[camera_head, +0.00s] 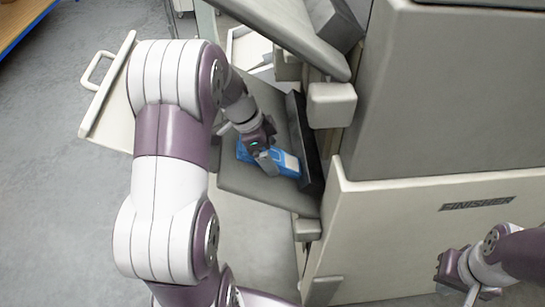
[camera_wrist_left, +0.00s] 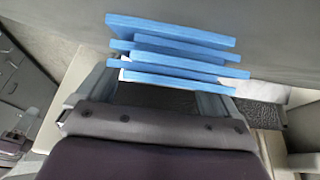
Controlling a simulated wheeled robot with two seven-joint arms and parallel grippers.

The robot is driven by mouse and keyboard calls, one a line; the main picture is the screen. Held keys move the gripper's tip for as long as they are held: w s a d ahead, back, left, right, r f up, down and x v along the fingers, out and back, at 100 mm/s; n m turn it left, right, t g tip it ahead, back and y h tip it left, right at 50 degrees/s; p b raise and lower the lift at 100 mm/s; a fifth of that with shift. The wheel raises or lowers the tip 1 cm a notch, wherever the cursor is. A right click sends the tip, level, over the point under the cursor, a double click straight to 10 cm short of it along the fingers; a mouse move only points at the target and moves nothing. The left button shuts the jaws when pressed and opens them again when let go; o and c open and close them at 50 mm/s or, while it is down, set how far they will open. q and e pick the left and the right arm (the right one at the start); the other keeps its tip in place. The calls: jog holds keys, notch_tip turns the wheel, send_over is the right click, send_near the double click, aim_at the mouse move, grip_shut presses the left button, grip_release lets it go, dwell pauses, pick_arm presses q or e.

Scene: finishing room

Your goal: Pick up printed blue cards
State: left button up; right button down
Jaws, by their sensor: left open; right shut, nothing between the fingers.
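Several printed blue cards (camera_head: 280,159) lie in a loose, staggered stack on the grey output tray (camera_head: 245,182) of the finisher. One shows a white patch. They also show in the left wrist view (camera_wrist_left: 170,28), just beyond the fingers. My left gripper (camera_head: 264,158) is open over the cards and hides part of them. In the left wrist view its fingers are spread at either side of the lower cards; I cannot tell whether they touch them. My right gripper (camera_head: 452,287) is shut and empty at the lower right, away from the cards.
The large beige finisher body (camera_head: 430,235) fills the right side. A dark upright strip (camera_head: 302,140) borders the tray on its right. A grey upper tray (camera_head: 290,30) overhangs behind. An open panel with a handle (camera_head: 108,100) juts out at left. Grey floor lies free at far left.

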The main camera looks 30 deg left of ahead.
pick_arm(q)
jog(key=shift+s+f, duration=0.1)
jog(key=shift+c, duration=0.3)
jog(key=c, duration=1.2)
